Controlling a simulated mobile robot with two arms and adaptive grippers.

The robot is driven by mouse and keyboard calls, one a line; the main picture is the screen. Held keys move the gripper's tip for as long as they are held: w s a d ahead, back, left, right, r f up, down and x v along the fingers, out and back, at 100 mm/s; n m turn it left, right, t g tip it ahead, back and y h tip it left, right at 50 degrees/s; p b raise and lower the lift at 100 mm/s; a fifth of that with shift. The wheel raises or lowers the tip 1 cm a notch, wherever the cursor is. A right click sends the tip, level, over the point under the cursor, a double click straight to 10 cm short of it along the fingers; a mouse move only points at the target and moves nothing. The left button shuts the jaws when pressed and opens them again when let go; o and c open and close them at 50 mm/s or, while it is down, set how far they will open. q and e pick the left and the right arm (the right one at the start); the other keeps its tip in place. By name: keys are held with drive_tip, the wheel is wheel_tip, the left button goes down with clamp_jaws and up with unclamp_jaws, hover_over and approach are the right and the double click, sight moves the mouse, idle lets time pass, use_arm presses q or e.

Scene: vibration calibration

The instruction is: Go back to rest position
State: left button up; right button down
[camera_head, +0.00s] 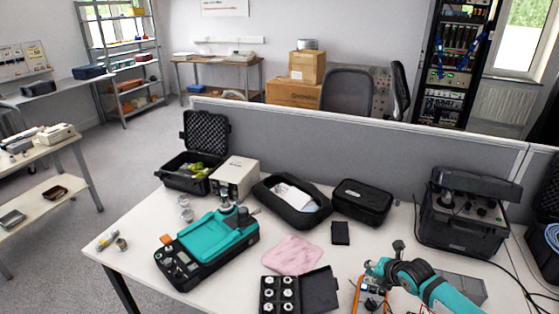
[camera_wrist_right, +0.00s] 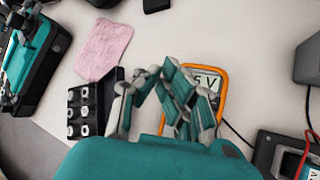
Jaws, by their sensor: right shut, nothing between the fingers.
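My right gripper (camera_head: 375,268) is at the lower right of the head view, above the white desk (camera_head: 225,285), with its teal arm coming in from the bottom right. Its grey and teal fingers (camera_wrist_right: 160,82) fill the middle of the right wrist view; they are shut and hold nothing. An orange-framed multimeter (camera_head: 371,296) lies below the gripper. It also shows in the right wrist view (camera_wrist_right: 224,80), partly hidden behind the fingers. My left gripper is not in view.
An open black case of several round pieces (camera_head: 280,294) and a pink cloth (camera_head: 291,254) lie left of the gripper. A teal device (camera_head: 210,245) stands farther left. A black instrument case (camera_head: 463,215) stands at right. A grey partition (camera_head: 300,143) closes the desk's back.

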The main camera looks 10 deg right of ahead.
drive_tip(key=s+a+f+m+g+y, duration=0.3)
drive_tip(key=s+a+m, duration=0.6)
drive_tip(key=s+a, duration=0.7)
drive_tip(key=s+a+r+m+g+h, duration=0.1)
drive_tip(key=s+r+m+h, duration=0.15)
drive_tip(key=s+m, duration=0.6)
drive_tip(key=s+a+r+m+g+h, duration=0.1)
drive_tip(key=s+r+m+g, duration=0.15)
drive_tip(key=s+m, duration=0.65)
wheel_tip(320, 180, down, 25)
drive_tip(key=s, duration=0.2)
drive_tip(key=s+d+f+n+g+b, duration=0.1)
drive_tip(key=s+d+f, duration=0.2)
drive_tip(key=s+f, duration=1.4)
drive_tip(key=shift+d+f+g, duration=0.15)
drive_tip(key=shift+f+g, duration=0.2)
drive_tip(key=shift+f, duration=0.05)
